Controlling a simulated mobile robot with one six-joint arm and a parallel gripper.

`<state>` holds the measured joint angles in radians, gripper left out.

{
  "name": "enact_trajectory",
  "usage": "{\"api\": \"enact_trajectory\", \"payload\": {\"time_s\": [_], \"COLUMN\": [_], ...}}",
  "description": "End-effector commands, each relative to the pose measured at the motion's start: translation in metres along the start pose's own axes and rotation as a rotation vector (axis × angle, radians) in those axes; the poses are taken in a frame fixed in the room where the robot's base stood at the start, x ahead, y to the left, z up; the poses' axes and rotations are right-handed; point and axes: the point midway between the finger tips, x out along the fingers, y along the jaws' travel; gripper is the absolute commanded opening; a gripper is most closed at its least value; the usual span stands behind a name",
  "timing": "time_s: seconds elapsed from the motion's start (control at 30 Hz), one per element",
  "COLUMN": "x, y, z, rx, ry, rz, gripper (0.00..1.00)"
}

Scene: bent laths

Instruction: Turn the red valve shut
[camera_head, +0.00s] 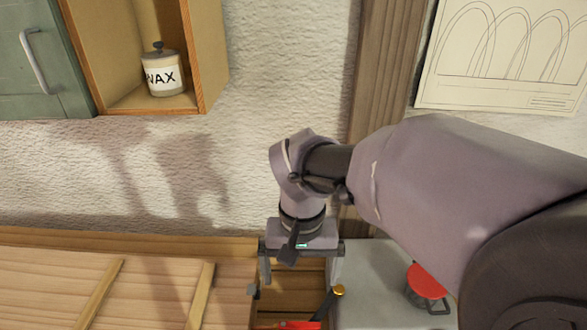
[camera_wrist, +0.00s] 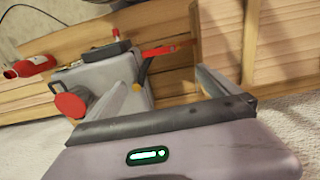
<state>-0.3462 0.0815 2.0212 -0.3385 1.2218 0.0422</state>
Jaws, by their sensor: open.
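A red round disc (camera_head: 427,282) with a dark wire-like frame sits by a grey box (camera_head: 375,270) at the lower right of the head view. It also shows at the left of the wrist view (camera_wrist: 70,105). A red bar (camera_wrist: 168,49) lies beyond my fingers, beside a dark piece with a yellow end (camera_wrist: 146,68); part of the bar shows at the bottom of the head view (camera_head: 295,325). I cannot tell for certain which red part is the valve. My gripper (camera_head: 297,285) is open and empty, pointing down left of the grey box. Its spread fingers frame the wrist view (camera_wrist: 162,78).
Slatted wooden boards (camera_head: 110,280) fill the lower left. A wooden cabinet (camera_head: 203,60) with a WAX jar (camera_head: 163,76) is above. A wooden post (camera_head: 380,65) stands against the wall. A red container (camera_wrist: 28,66) lies beyond the box.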

Motion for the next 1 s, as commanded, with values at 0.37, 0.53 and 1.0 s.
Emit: {"api": "enact_trajectory", "payload": {"time_s": [0.37,0.53,1.0], "x": [0.1,0.139,0.168], "y": [0.001,0.001,0.001], "z": [0.001,0.001,0.001], "rx": [0.001,0.002,0.002], "ry": [-0.004,-0.003,0.0], "rz": [0.0,-0.001,-0.002], "gripper": [1.0,1.0,1.0]}}
